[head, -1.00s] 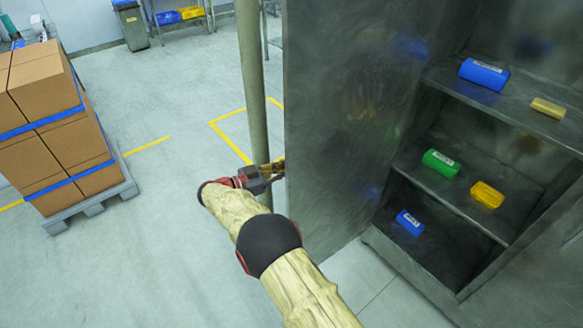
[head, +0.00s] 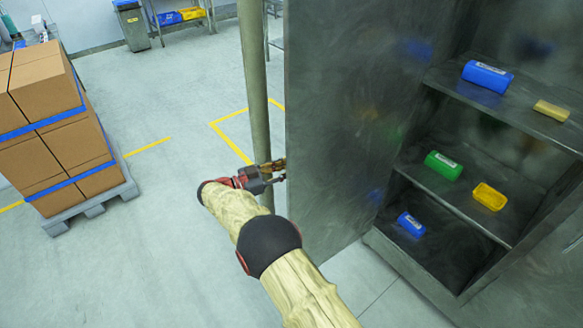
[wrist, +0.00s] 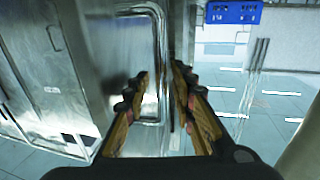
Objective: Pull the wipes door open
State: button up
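The wipes door (head: 345,120) is a grey metal door standing swung open on the left side of the cabinet. In the wrist view, its face (wrist: 112,50) carries a rounded metal handle (wrist: 160,45). My gripper (head: 284,169) is at the door's left edge in the head view. In the wrist view, the two fingers of my gripper (wrist: 160,80) are apart on either side of the handle's upright bar. A narrow gap shows on the left; contact is hard to judge. The handle is hidden in the head view.
The open cabinet (head: 408,240) holds blue, green and yellow packs on its shelves. A pole (head: 253,70) stands close behind my gripper. A pallet (head: 95,205) of boxes stands at the left.

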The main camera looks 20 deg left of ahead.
jog(key=v, duration=1.2)
dwell(0.4)
